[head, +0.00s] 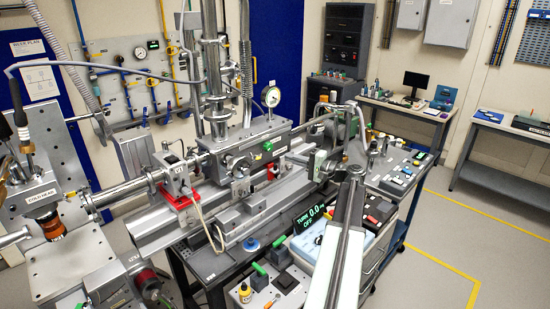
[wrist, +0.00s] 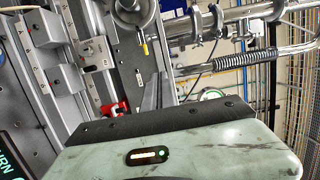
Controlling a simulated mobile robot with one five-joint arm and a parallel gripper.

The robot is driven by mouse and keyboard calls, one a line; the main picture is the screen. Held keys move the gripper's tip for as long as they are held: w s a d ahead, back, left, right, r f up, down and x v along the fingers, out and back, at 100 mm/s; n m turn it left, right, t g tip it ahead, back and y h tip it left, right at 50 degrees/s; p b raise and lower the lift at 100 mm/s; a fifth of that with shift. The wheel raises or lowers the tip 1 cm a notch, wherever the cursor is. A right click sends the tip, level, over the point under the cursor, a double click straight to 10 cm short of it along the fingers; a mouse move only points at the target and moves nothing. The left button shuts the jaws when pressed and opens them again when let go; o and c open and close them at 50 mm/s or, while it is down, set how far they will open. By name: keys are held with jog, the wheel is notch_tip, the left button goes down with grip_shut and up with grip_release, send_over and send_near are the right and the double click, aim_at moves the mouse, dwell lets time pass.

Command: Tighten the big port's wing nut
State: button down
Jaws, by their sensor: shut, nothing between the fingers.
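My gripper (wrist: 160,95) shows in the wrist view as narrow grey fingers, shut with nothing between them, beyond its pale green housing. In the head view my arm reaches up from the bottom centre to the right end of the beamline; the fingertips are hard to pick out there. The steel chamber (head: 250,150) with round ports and pipes stands at the middle of the bench. In the wrist view a round metal port (wrist: 135,12) is at the top, with a yellow-tipped lever (wrist: 145,48) below it. I cannot pick out the big port's wing nut for sure.
Pipe clamps (wrist: 195,22) and a coiled hose (wrist: 245,58) lie at the upper right in the wrist view. A pressure gauge (head: 270,96) stands above the chamber. Open floor (head: 440,240) lies to the right.

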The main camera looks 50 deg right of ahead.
aim_at(253, 156)
jog(key=w+a, duration=0.5)
jog(key=w, duration=0.4)
jog(key=shift+a, duration=0.3)
